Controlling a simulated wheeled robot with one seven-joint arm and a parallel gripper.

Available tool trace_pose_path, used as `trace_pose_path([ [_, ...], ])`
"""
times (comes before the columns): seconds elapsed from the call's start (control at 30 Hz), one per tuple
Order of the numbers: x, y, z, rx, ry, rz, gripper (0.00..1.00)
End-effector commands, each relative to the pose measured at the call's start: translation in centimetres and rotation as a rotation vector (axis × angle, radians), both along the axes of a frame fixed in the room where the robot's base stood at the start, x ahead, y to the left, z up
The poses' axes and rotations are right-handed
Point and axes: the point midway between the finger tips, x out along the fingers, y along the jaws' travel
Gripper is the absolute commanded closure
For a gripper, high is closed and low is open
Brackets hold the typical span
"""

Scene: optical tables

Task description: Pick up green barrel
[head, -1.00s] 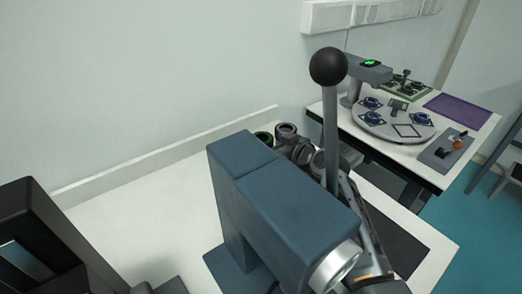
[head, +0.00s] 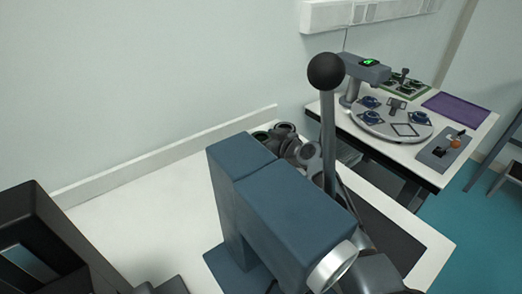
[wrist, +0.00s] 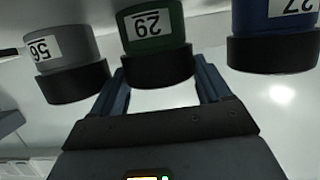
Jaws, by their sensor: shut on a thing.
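The green barrel (wrist: 153,28) has a black band and a white number label, which appears upside down in the wrist view. My gripper (wrist: 161,72) has a finger on each side of it and is shut on it at the black band. A grey barrel (wrist: 68,48) is to its left and a blue barrel (wrist: 272,22) to its right, both outside the fingers. In the head view the blue-grey lever press hides my gripper and most of the barrels.
The blue-grey press (head: 285,205) with a black-knobbed lever (head: 327,110) stands on the white table (head: 140,225), close to my arm. A pale wall (head: 130,80) runs behind. A second table (head: 425,150) at the right bears a round turntable (head: 390,118).

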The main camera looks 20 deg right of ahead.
Motion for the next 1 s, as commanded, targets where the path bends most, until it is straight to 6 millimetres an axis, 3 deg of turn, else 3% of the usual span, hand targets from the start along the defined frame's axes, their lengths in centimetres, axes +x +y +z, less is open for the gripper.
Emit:
trace_pose_path([
  [0.27, 0.0, 0.0, 0.0, 0.0, 0.001, 0.0, 0.76],
  [0.57, 0.0, 0.0, 0.5, -0.001, -0.003, 0.0, 0.77],
  [1.0, 0.0, 0.0, 8.0, -0.001, -0.004, 0.0, 0.77],
])
